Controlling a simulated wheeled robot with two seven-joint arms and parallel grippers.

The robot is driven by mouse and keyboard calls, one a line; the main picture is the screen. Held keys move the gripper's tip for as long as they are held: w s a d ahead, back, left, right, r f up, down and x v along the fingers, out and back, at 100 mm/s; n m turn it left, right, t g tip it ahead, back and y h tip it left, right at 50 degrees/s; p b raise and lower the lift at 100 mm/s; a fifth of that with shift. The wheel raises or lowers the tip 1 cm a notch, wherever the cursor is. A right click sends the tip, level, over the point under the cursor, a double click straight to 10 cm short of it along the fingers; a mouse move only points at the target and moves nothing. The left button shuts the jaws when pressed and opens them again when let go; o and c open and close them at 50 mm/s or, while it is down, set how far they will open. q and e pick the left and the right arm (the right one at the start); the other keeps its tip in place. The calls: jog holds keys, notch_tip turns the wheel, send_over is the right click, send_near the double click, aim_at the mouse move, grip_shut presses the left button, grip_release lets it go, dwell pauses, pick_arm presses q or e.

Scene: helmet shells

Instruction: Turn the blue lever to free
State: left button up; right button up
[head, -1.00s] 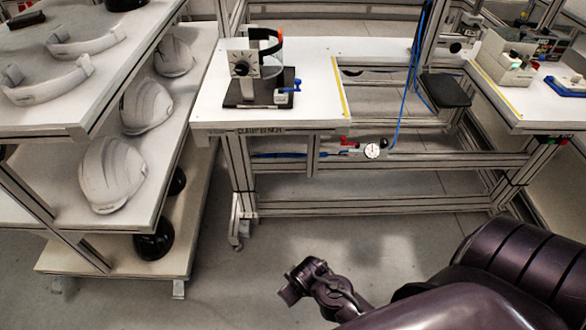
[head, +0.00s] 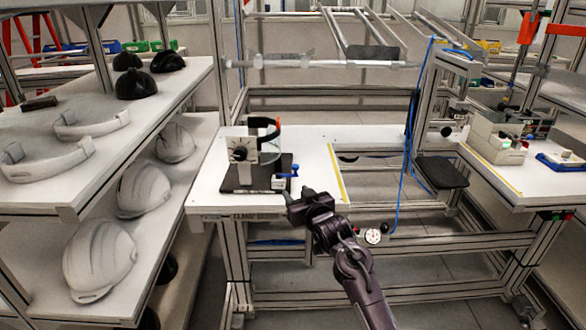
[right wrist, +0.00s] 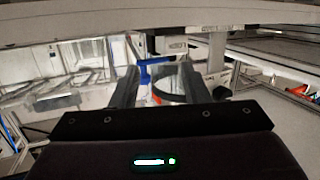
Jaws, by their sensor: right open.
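The blue lever (head: 288,171) sits at the right side of a small fixture (head: 242,150) with a white dial plate and dark base, on the white workbench (head: 315,145). My right gripper (head: 297,198) is open and empty, just in front of and below the lever in the head view, apart from it. In the right wrist view the blue lever (right wrist: 153,68) shows beyond and between the two open fingers (right wrist: 160,88), slightly left of the middle. The left gripper is not in view.
White helmets (head: 100,258) and visor bands stand on the shelf rack at the left. A blue hose (head: 403,150) hangs at the bench's right part, near a gauge (head: 373,236). A side bench (head: 500,178) with boxes stands at the right.

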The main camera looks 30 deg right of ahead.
aim_at(296, 167)
jog(key=shift+m+t+h, duration=0.3)
jog(key=shift+t+h, duration=0.1)
jog(key=shift+t, duration=0.3)
jog(key=w+d+r, duration=0.2)
jog(key=d+r, duration=0.1)
jog(key=shift+r, duration=0.15)
jog(key=shift+w+d+r, duration=0.1)
jog(key=shift+w+r, duration=0.1)
jog(key=shift+w, duration=0.15)
jog(key=shift+x, duration=3.55)
jog(key=shift+c, duration=0.4)
grip_shut()
